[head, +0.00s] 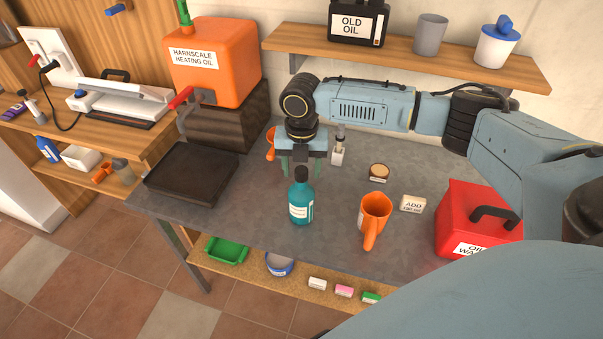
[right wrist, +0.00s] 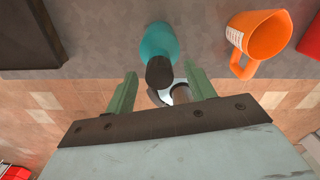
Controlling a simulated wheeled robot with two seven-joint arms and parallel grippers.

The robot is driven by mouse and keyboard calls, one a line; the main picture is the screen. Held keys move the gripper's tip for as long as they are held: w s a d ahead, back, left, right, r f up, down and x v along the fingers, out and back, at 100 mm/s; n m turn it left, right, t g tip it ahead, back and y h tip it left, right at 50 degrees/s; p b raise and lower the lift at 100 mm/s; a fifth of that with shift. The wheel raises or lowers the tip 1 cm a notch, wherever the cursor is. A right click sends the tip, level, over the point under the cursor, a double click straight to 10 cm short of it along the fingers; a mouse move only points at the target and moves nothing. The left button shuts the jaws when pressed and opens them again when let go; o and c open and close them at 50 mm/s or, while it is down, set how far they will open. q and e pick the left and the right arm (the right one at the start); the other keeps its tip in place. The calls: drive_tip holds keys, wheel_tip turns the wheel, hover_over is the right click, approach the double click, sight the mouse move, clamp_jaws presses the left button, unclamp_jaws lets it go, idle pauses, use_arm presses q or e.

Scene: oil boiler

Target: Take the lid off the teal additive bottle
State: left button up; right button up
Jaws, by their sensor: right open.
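The teal additive bottle (head: 300,207) stands upright near the front edge of the grey table, with a white label and its dark lid (head: 301,173) on. My right gripper (head: 302,167) is open and empty, with its green fingers pointing down just behind the bottle's top. In the right wrist view, the bottle (right wrist: 158,42) and its dark lid (right wrist: 159,72) lie ahead of the spread fingers (right wrist: 162,78), roughly centred between them. I see no contact with the lid. My left gripper is not in view.
An orange jug (head: 374,213) stands right of the bottle, near an additive card (head: 412,203) and a small round jar (head: 379,172). A black tray (head: 190,173) lies left, and a red oil-waste can (head: 470,222) stands far right. A shelf (head: 400,57) runs behind.

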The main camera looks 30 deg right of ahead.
drive_tip(key=c, duration=1)
